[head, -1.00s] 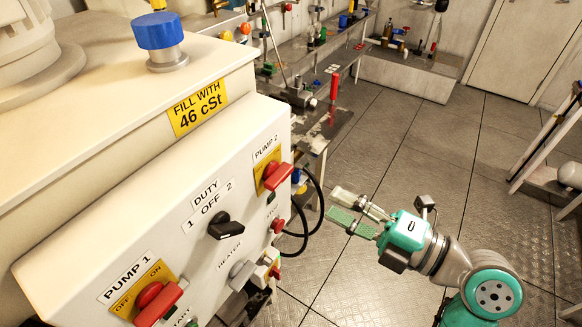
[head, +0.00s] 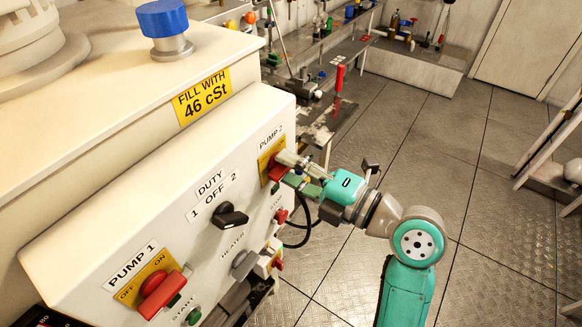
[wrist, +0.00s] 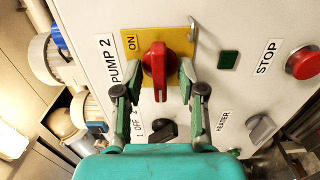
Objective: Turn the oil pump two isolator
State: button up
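The pump two isolator (wrist: 156,62) is a red rotary handle on a yellow plate below the PUMP 2 label. In the head view it (head: 275,172) is partly hidden by my gripper. My gripper (wrist: 161,72) is open, its green fingers one on each side of the red handle, with a visible gap on the right. In the head view my gripper (head: 288,168) reaches the panel from the right. The handle stands upright in the wrist view, with ON showing on the plate to its upper left; the OFF mark is hidden.
The white panel also carries the black duty switch (head: 230,215), the red pump one isolator (head: 160,290), a red stop button (wrist: 302,62) and a grey heater switch (wrist: 262,128). A black cable (head: 312,222) loops beside the panel. Open floor (head: 440,160) lies to the right.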

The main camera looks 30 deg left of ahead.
grip_shut()
jog(key=shift+m, duration=0.4)
jog(key=m, duration=0.3)
jog(key=shift+m, duration=0.3)
jog(key=m, duration=0.4)
jog(key=shift+m, duration=0.3)
jog(key=m, duration=0.4)
jog(key=shift+m, duration=0.3)
jog(key=m, duration=0.4)
jog(key=shift+m, duration=0.3)
